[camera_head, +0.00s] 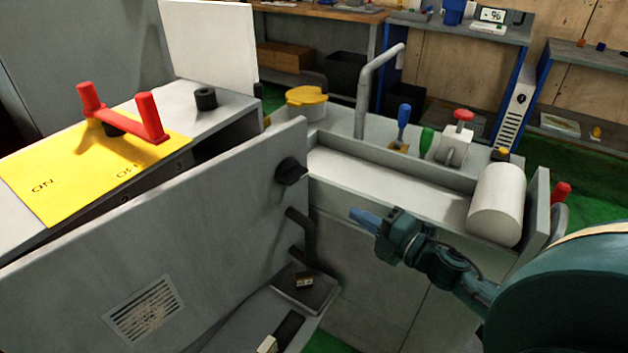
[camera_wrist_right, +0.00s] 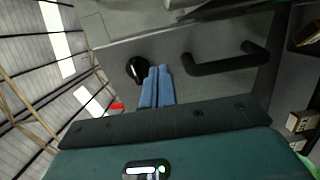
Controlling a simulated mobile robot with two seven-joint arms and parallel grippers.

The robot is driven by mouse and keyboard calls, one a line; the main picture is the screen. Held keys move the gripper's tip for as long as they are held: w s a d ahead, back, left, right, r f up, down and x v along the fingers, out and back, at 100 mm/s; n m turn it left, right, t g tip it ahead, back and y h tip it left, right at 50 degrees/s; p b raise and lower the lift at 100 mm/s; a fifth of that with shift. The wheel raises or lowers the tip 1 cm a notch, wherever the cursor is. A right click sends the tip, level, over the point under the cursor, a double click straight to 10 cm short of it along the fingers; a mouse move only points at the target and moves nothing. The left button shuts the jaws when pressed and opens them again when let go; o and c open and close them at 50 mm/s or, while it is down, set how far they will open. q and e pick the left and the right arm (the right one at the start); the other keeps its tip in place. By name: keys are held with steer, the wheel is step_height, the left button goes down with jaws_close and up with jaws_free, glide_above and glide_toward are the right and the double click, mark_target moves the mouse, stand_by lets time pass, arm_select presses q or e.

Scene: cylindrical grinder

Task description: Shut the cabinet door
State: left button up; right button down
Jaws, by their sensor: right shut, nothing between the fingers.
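The cabinet door (camera_head: 190,215) is a large grey panel with a vent grille at its lower left. It stands ajar, with a dark gap between its top edge and the cabinet under the yellow ON/OFF plate (camera_head: 60,182). A black knob (camera_head: 291,171) and a dark bar handle (camera_head: 302,232) sit near its right edge. The knob (camera_wrist_right: 137,69) and handle (camera_wrist_right: 226,61) also show in the right wrist view. My right gripper (camera_head: 357,216) is shut and empty, to the right of the handle and apart from it in the head view. Its blue fingertips (camera_wrist_right: 157,84) show beside the knob. My left gripper is out of view.
A red lever (camera_head: 152,117) stands up from the yellow plate. The grinder bed (camera_head: 390,185), a white cylinder (camera_head: 496,205) and a bent grey pipe (camera_head: 363,90) lie behind my right arm. A low ledge with small blocks (camera_head: 304,280) is below the handle.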

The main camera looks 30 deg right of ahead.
mark_target(304, 184)
arm_select(q)
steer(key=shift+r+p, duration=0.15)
steer(key=shift+p, duration=0.15)
arm_select(e)
steer(key=x, duration=1.3)
steer(key=shift+w+f, duration=0.1)
steer(key=shift+w, duration=0.1)
